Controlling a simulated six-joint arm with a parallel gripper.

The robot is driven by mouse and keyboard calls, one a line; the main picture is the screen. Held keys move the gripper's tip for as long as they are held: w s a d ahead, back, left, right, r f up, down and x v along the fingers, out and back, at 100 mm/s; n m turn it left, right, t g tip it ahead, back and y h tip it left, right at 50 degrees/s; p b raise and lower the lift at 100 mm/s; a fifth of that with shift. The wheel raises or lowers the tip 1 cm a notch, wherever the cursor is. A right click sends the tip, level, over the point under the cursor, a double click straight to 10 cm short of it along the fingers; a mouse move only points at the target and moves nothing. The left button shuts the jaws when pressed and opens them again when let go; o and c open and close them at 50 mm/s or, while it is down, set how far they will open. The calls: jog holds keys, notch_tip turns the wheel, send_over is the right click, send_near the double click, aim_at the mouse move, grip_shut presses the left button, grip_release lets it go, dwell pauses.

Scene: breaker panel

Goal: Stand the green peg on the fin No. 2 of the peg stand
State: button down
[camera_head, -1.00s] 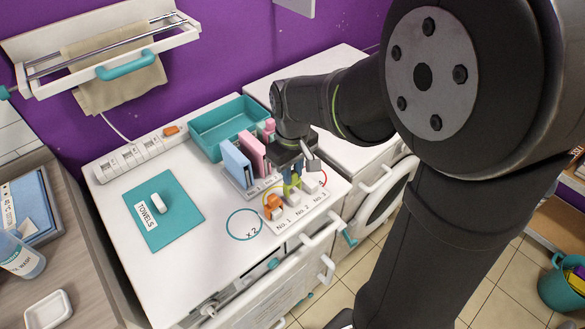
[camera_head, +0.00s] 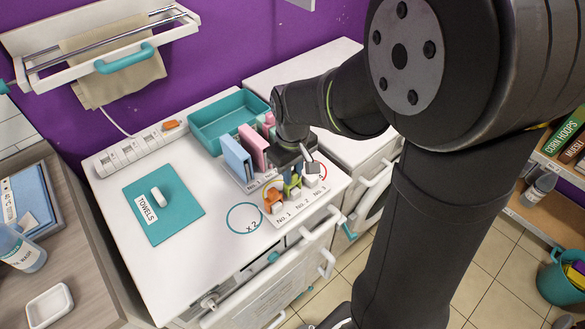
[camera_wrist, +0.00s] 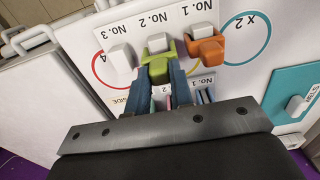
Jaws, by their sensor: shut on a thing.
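The green peg (camera_head: 292,187) is at the middle place, No. 2, of the white peg stand (camera_head: 280,221). In the wrist view, the green peg (camera_wrist: 152,58) sits around the lower part of the white fin No. 2 (camera_wrist: 157,42), whose top shows between its sides. I cannot tell whether it rests fully down. My gripper (camera_head: 291,172) points down over the stand; in the wrist view its blue fingers (camera_wrist: 160,72) are shut on the green peg. The orange peg (camera_wrist: 207,47) is on fin No. 1. Fin No. 3 (camera_wrist: 120,58) is bare.
Blue and pink upright slabs (camera_head: 236,158) stand in a rack close behind the stand. A teal tray (camera_head: 205,143) is at the back. The counter around the printed circle (camera_head: 230,224) is clear.

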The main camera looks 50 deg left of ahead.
aim_at(293, 174)
jog(key=shift+f, duration=0.65)
jog(key=c, duration=1.2)
grip_release()
notch_tip(293, 174, up, 17)
jog(key=shift+r, duration=0.2)
notch_tip(293, 174, down, 18)
jog(key=shift+r, duration=0.35)
